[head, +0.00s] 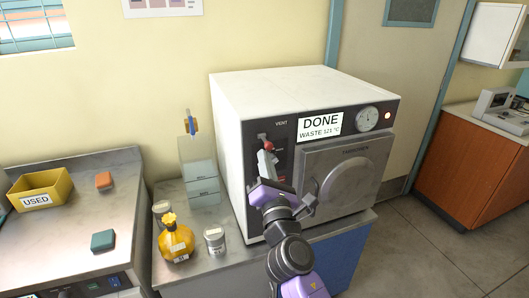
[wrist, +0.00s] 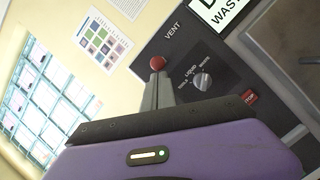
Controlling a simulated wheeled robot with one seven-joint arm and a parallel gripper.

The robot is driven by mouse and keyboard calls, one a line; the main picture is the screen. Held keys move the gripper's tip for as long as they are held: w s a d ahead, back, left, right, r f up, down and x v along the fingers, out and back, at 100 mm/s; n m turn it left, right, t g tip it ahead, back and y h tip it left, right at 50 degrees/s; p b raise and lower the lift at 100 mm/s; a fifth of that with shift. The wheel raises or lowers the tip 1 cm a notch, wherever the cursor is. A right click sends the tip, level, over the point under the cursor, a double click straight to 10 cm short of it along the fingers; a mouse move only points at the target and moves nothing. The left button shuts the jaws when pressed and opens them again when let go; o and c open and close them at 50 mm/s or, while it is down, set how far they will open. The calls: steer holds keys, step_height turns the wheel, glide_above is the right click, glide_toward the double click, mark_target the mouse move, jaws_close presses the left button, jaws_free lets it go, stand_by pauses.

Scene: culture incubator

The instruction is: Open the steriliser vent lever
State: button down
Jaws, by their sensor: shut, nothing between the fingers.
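The steriliser (head: 275,90) is a white box with a dark control strip and a "DONE / WASTE 121 °C" label. Its vent lever has a red ball knob (head: 268,146) below the word VENT. The knob also shows in the wrist view (wrist: 157,63), just beyond my fingertips. My gripper (head: 266,158) is shut, with its fingers pointing at the knob; in the wrist view the fingers (wrist: 158,90) are together and end right below it. I cannot tell whether they touch it. The lever's shaft is hidden.
A selector dial (wrist: 202,82) and a red stop button (wrist: 250,97) sit right of the lever. The steriliser door (head: 345,170) is shut. A yellow flask (head: 175,240) and a grey tin (head: 215,241) stand on the bench at left. A yellow USED bin (head: 40,190) is further left.

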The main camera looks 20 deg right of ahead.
steer(key=r+p, duration=0.2)
steer(key=p, duration=0.1)
steer(key=shift+s+r, duration=0.1)
steer(key=shift+s, duration=0.15)
steer(key=s+a, duration=0.3)
steer(key=s, duration=0.8)
steer(key=shift+a, duration=0.4)
steer(key=shift+r, duration=0.1)
